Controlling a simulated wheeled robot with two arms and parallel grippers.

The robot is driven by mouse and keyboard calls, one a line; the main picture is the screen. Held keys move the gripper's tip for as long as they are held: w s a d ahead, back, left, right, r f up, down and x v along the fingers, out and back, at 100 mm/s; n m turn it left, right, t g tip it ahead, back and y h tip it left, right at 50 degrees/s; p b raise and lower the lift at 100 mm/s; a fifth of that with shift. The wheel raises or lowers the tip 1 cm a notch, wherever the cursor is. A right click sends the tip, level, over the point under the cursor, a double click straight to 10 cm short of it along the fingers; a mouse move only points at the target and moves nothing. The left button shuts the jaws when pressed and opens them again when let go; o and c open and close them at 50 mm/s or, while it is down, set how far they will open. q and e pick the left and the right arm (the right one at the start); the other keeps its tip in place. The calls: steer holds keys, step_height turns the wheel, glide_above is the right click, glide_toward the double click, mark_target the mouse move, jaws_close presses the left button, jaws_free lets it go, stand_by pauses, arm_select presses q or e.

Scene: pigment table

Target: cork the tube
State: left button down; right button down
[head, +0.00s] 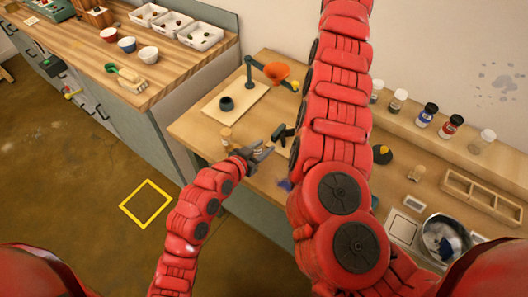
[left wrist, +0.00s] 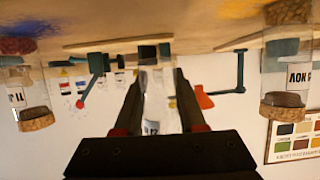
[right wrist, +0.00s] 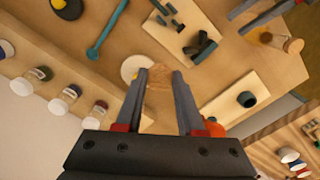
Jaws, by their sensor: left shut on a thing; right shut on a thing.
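My left gripper (head: 264,150) is over the near part of the table. In the left wrist view it is shut on a clear glass tube (left wrist: 159,103) with a white label, shown upside down. I cannot make out the tube's mouth. My right gripper (right wrist: 160,74) is shut on a tan cork (right wrist: 160,86) in the right wrist view. In the head view the right gripper is hidden behind my right arm. The cork and the held tube are apart.
Corked vials (left wrist: 38,119) (left wrist: 284,104) stand on both sides in the left wrist view. An orange funnel (head: 276,72) hangs on a stand at the back. A dark cup (head: 226,103) sits on a wooden board. Several jars (head: 427,113) line the right shelf. A metal bowl (head: 445,238) stands front right.

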arm_select(q)
steer(key=shift+w+d, duration=0.15)
steer(key=shift+d, duration=0.05)
arm_select(e)
steer(key=shift+r, duration=0.15)
arm_select(q)
steer(key=shift+w+d+f+p, duration=0.1)
steer(key=shift+f+p, duration=0.15)
steer(key=shift+p, duration=0.15)
arm_select(e)
steer(key=shift+r, duration=0.2)
arm_select(q)
step_height(320, 180, down, 3)
steer(key=shift+p, duration=0.55)
arm_select(e)
steer(key=shift+r, duration=0.6)
steer(key=shift+f, duration=0.1)
arm_select(q)
steer(key=shift+f, duration=0.25)
arm_select(e)
steer(key=shift+f, duration=0.2)
arm_select(q)
steer(key=shift+c, duration=2.4)
jaws_free()
steer(key=shift+r, duration=0.1)
